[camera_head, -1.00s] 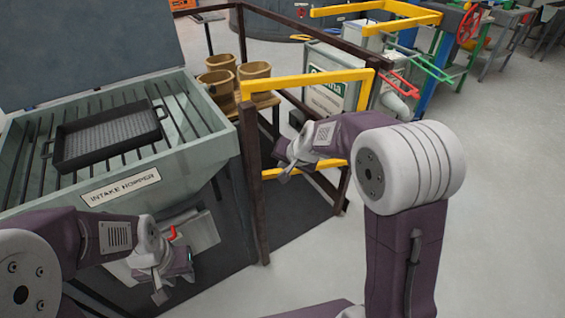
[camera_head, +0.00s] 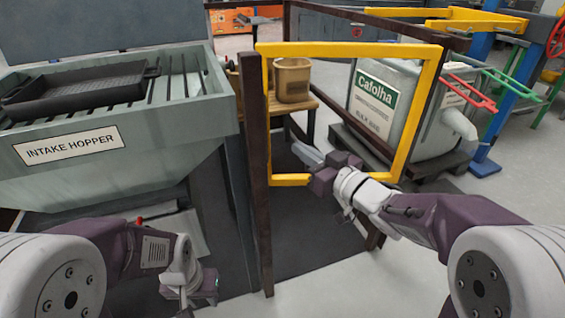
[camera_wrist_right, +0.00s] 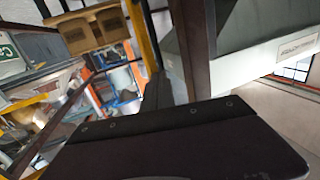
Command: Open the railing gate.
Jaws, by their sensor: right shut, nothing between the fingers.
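The railing gate (camera_head: 348,50) is a yellow rectangular frame in the head view. It spans the gap between a dark left post (camera_head: 256,170) and the dark railing on the right, and looks closed. My right gripper (camera_head: 306,155) is shut and empty. In the picture it lies within the lower part of the frame, and its wrist covers part of the bottom bar; I cannot tell whether it touches. A yellow bar also shows in the right wrist view (camera_wrist_right: 141,35), beside a dark post. My left gripper (camera_head: 185,296) hangs low below the hopper; its jaws are unclear.
The intake hopper (camera_head: 190,110) with a black tray (camera_head: 80,88) stands left of the gate. Behind the gate are tan buckets (camera_head: 292,80) on a wooden stand and a labelled grey-white container (camera_head: 400,95) on a dark pallet. Open floor (camera_head: 330,285) lies in front.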

